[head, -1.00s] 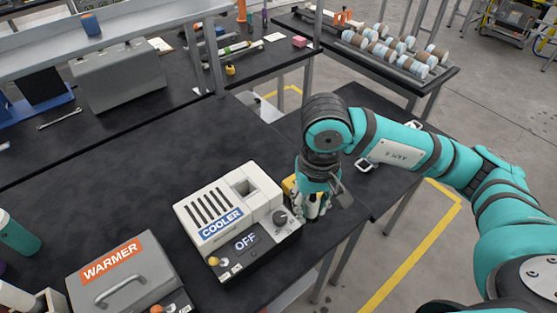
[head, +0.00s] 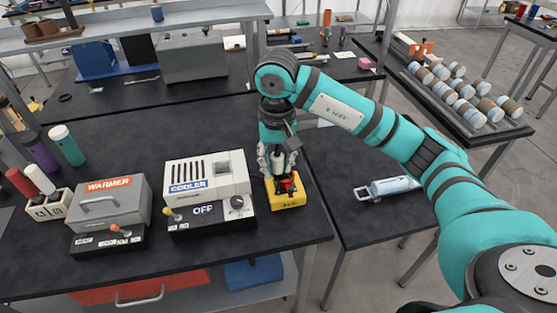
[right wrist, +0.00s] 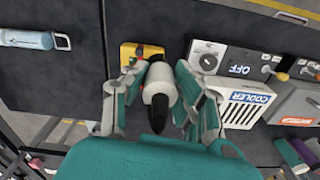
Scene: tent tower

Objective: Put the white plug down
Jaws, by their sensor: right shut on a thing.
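The white plug (right wrist: 158,82), a white cylinder with dark ends, is between the fingers of my right gripper (right wrist: 160,100), which is shut on it. In the head view my right gripper (head: 278,168) points down just right of the cooler, over a yellow box (head: 288,203) with a red part on top (head: 288,184). The yellow box also shows beyond the plug in the right wrist view (right wrist: 128,52). The plug's far end is hidden, so I cannot tell whether it touches the box. My left gripper is not in view.
The cooler (head: 210,180), reading OFF, stands left of the yellow box, with the warmer (head: 108,203) farther left. Bottles (head: 66,146) stand at the far left. A lower side table (head: 355,225) holds a pale blue cylinder with a handle (head: 393,187). Bare bench lies behind the cooler.

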